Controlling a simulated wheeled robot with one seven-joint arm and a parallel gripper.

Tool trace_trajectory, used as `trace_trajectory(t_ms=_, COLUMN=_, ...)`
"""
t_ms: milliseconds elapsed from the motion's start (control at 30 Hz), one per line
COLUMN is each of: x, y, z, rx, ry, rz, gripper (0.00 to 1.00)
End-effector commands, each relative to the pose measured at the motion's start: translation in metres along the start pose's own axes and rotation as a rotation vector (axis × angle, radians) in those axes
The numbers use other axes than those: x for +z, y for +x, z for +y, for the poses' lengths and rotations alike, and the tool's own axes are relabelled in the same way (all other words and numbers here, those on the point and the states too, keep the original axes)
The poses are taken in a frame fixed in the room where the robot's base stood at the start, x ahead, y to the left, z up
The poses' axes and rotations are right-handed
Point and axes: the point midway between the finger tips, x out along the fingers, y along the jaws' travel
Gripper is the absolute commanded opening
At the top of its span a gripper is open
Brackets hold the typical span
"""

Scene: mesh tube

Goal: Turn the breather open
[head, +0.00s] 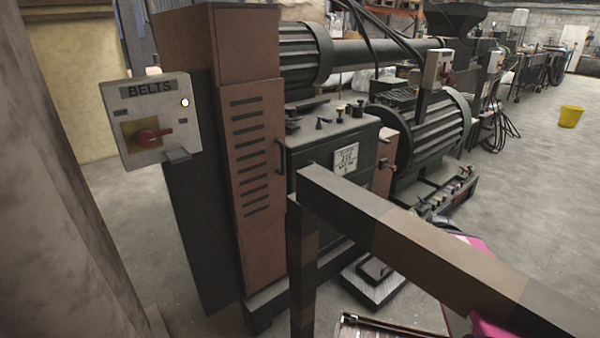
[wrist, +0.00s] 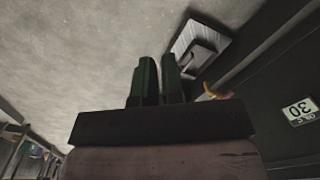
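The breather cannot be told apart for certain. Several small fittings (head: 340,113), some brass-topped, stand on the dark gearbox (head: 325,155) in the middle of the head view. A placard (head: 346,158) is on its front face, too small to read surely. In the wrist view my gripper (wrist: 159,62) shows two dark green fingers with a narrow gap and nothing between them. A small yellow-orange fitting (wrist: 214,93) shows just right of the fingers, partly hidden by the gripper body. My gripper is not clearly seen in the head view.
A thick beam rail (head: 400,225) on a post crosses in front of the gearbox. A BELTS switch box (head: 152,118) is at left. A low tray (head: 374,283) lies on the floor and shows in the wrist view. Open floor and a yellow bucket (head: 570,116) are at right.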

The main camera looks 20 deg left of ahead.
Motion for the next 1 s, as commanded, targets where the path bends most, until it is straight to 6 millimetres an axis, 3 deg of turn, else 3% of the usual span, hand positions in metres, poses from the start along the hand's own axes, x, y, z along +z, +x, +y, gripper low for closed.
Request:
trace_trajectory(t_ms=33, x=-0.001, y=0.000, z=-0.001, rx=-0.004, ry=-0.003, rz=0.002, gripper=0.26)
trace_trajectory(t_ms=100, x=-0.008, y=-0.002, z=-0.007, rx=-0.025, ry=-0.019, rz=0.015, gripper=0.46)
trace_trajectory(t_ms=267, x=-0.045, y=-0.017, z=-0.044, rx=-0.154, ry=-0.119, rz=0.102, gripper=0.46)
trace_trajectory(t_ms=467, x=-0.116, y=-0.067, z=-0.126, rx=-0.405, ry=-0.324, rz=0.334, gripper=0.46)
trace_trajectory(t_ms=667, x=-0.186, y=-0.150, z=-0.213, rx=-0.637, ry=-0.508, rz=0.654, gripper=0.46)
trace_trajectory(t_ms=800, x=-0.227, y=-0.221, z=-0.266, rx=-0.761, ry=-0.589, rz=0.900, gripper=0.46)
trace_trajectory(t_ms=1000, x=-0.263, y=-0.309, z=-0.317, rx=-0.862, ry=-0.624, rz=1.189, gripper=0.46)
